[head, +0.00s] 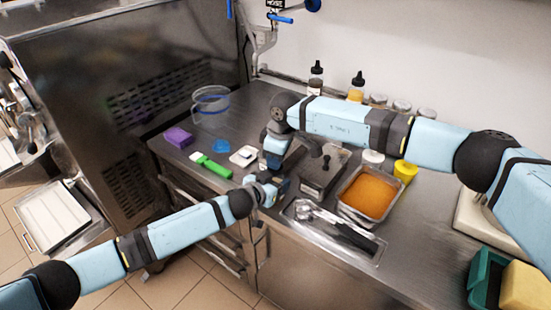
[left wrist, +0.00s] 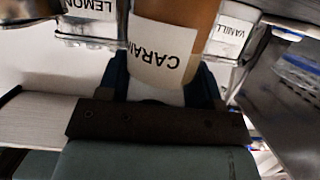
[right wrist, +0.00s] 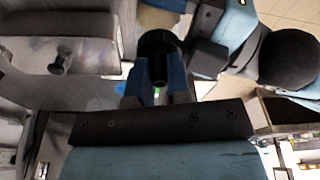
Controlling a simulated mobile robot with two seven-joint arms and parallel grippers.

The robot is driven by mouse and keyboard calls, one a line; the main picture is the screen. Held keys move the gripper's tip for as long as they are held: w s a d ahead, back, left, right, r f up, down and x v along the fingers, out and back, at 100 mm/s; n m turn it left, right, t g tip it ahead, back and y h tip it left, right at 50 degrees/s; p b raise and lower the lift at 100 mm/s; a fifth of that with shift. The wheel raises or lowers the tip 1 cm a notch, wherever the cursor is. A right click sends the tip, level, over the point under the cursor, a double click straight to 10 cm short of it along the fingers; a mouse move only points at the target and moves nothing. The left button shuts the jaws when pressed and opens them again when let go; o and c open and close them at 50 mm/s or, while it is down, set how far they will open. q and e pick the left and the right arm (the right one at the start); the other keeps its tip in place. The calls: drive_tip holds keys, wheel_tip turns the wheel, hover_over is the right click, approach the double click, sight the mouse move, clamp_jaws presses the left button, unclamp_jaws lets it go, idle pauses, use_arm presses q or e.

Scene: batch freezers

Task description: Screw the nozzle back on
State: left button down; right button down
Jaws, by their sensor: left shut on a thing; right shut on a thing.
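The squeeze bottle (left wrist: 196,14) is brown, with a white label reading "CARAM…" in the left wrist view. My left gripper (head: 268,188) is shut around it; the arms mostly hide the bottle in the head view. The nozzle (right wrist: 158,58) is black, with a wide collar and a narrow tip. My right gripper (head: 277,155) is shut on it, with a blue finger at each side in the right wrist view. A tan part of the bottle (right wrist: 160,16) shows close beyond the collar. I cannot tell whether nozzle and bottle touch.
Two capped squeeze bottles (head: 316,78) (head: 356,88) stand by the wall. A clear jug (head: 211,108), purple block (head: 178,137) and green-handled tool (head: 214,167) lie left. An orange-filled pan (head: 367,195) and utensil tray (head: 372,252) are right of the grippers.

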drive_tip(key=c, duration=1.1)
unclamp_jaws()
drive_tip(key=shift+r, duration=2.3)
